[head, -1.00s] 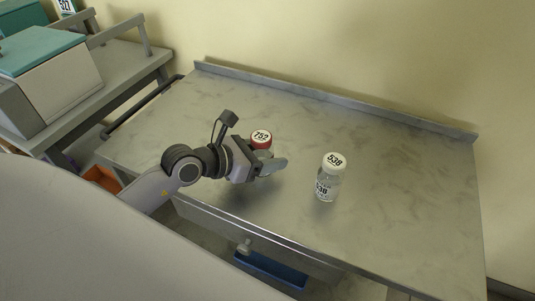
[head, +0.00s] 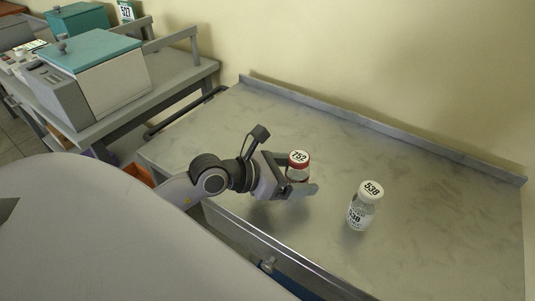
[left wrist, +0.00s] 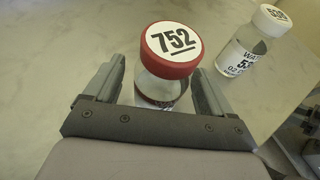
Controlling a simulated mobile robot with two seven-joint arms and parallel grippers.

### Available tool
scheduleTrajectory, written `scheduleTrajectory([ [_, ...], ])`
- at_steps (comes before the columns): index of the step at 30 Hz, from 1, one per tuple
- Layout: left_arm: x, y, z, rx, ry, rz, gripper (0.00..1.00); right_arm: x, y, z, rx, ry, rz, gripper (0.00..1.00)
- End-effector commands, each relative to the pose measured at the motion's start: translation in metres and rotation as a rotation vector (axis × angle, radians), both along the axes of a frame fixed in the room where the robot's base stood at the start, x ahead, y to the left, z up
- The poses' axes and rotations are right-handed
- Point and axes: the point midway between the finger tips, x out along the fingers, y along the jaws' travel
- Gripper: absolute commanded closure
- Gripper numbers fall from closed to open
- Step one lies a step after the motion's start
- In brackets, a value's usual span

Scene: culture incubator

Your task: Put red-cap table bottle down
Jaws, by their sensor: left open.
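The red-cap bottle (head: 298,165), marked 752 on its cap, stands upright at the table (head: 420,190). In the left wrist view the red-cap bottle (left wrist: 171,52) is between the two fingers, its lower part partly hidden by the gripper. My left gripper (head: 300,187) is open around it, low over the table; the wrist view shows the fingers (left wrist: 160,95) on either side of the bottle. Whether the bottle's base touches the table is hard to see. My right gripper is not in view.
A white-cap bottle (head: 362,208) marked 538 stands to the right of the gripper; it also shows in the left wrist view (left wrist: 250,42). The table is clear behind and to the right. A side bench with a teal-lidded machine (head: 95,75) stands at left.

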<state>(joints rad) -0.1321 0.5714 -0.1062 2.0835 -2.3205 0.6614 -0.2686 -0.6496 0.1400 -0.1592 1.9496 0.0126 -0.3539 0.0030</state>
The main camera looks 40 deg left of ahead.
Motion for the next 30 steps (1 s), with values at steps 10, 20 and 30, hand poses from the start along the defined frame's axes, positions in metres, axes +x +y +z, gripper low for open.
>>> scheduleTrajectory([
  [10, -0.046, 0.027, 0.019, 0.003, 0.004, 0.0, 0.16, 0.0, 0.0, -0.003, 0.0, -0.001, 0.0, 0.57],
  [20, -0.074, 0.043, 0.034, 0.0, 0.002, -0.001, 0.16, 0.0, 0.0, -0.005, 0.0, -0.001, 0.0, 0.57],
  [30, -0.081, 0.047, 0.039, 0.0, 0.001, -0.002, 0.16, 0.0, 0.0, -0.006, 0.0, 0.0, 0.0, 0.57],
])
